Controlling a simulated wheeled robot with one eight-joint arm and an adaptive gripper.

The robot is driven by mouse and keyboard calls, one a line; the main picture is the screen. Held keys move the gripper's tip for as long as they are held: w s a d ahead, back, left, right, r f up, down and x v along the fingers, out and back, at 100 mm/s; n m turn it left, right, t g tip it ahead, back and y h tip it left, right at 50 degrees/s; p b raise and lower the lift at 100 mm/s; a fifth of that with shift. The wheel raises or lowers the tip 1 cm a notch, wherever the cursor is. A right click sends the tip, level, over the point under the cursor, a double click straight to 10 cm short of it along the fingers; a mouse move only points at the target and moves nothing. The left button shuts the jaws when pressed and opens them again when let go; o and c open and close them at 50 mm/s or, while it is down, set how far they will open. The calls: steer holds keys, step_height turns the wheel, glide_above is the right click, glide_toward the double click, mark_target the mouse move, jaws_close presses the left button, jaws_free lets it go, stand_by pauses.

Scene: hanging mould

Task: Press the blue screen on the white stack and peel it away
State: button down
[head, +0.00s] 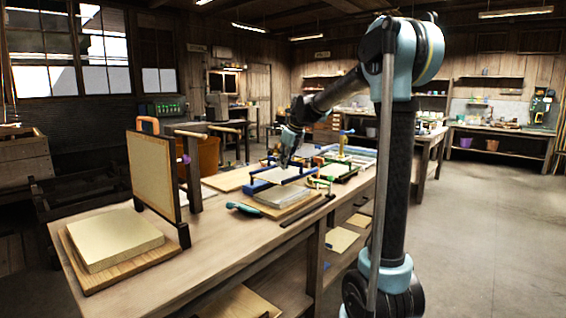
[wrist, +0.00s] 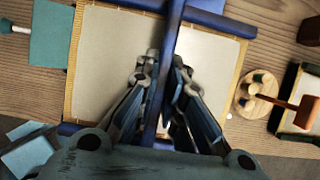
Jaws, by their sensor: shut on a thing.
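The blue screen (head: 262,188) is a pale mesh sheet in a blue frame with a raised bar. In the head view it lies level over the white stack (head: 285,197), which sits on a wooden board (head: 290,214). Whether the screen touches the stack is unclear. My gripper (head: 287,160) is above the screen. In the wrist view the blue bar (wrist: 168,45) of the screen runs between my fingers, which are shut on it. The pale mesh (wrist: 105,60) spreads on both sides. The stack is hidden beneath it there.
On the bench (head: 205,230), a cream stack (head: 115,238) on a board and an upright framed panel (head: 153,175) stand at left. A teal-handled tool (head: 243,208) lies near the screen. A green frame (head: 345,172) lies behind it. A wooden mallet (wrist: 290,107) is at right in the wrist view.

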mark_target(283, 174)
steer(key=shift+s+a+f, duration=0.1)
steer(key=shift+a+f, duration=0.05)
steer(key=shift+f, duration=1.5)
steer(key=shift+a+f, duration=0.1)
steer(key=shift+f, duration=1.5)
steer(key=c, duration=2.2)
jaws_free()
steer(key=shift+c, duration=0.2)
jaws_close()
steer(key=shift+s+f, duration=0.1)
steer(key=shift+f, duration=0.75)
steer(key=shift+r, duration=1.3)
steer(key=shift+r, duration=3.5)
